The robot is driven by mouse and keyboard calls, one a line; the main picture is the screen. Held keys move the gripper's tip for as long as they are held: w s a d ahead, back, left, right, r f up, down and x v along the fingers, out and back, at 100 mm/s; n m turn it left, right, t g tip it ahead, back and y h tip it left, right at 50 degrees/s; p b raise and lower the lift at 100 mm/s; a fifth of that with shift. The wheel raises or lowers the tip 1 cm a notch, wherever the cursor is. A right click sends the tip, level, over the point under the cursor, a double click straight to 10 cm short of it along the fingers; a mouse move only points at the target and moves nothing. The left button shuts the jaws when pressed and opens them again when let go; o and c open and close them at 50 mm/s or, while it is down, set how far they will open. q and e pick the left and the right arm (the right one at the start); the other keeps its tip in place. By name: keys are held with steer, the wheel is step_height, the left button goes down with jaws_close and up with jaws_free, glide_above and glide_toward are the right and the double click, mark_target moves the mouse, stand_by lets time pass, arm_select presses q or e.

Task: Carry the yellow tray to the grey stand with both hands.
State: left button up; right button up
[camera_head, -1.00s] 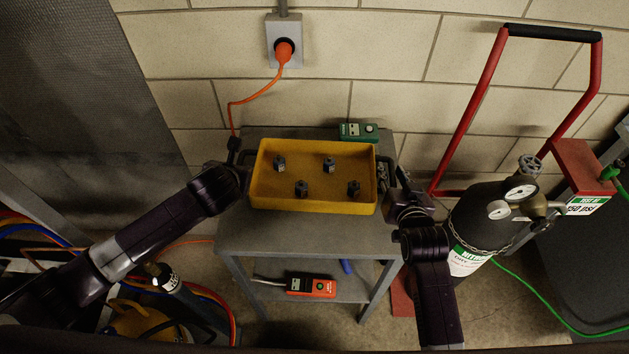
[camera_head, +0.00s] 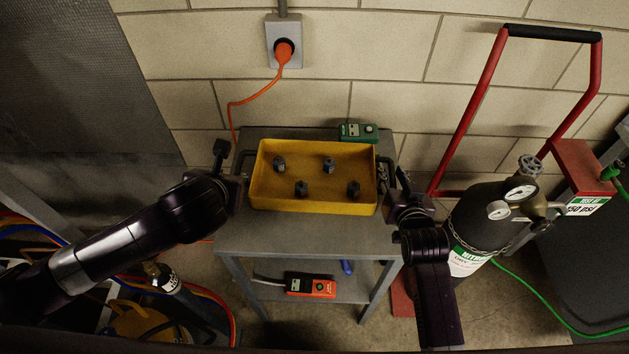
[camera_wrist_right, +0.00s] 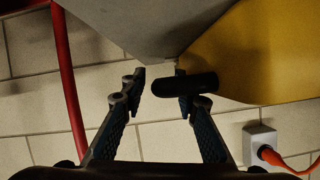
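The yellow tray (camera_head: 313,207) rests level on top of the grey stand (camera_head: 300,238) and holds several small dark fittings (camera_head: 329,165). A dark handle shows at its left end (camera_head: 240,163), and another at the right end in the right wrist view (camera_wrist_right: 180,86). My left gripper (camera_head: 229,168) is open beside the left handle, with one finger sticking up apart from it. My right gripper (camera_head: 398,190) is at the tray's right end. In the right wrist view its fingers (camera_wrist_right: 160,92) are spread, and the handle overlaps the right finger; contact is unclear.
A green meter (camera_head: 358,131) lies behind the tray. An orange meter (camera_head: 311,287) sits on the lower shelf. A gas cylinder (camera_head: 478,226) and red hand truck (camera_head: 470,115) stand close at right. An orange cord (camera_head: 244,103) hangs from the wall outlet behind.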

steer(key=v, duration=1.2)
steer(key=shift+a, duration=0.1)
steer(key=shift+w, duration=0.1)
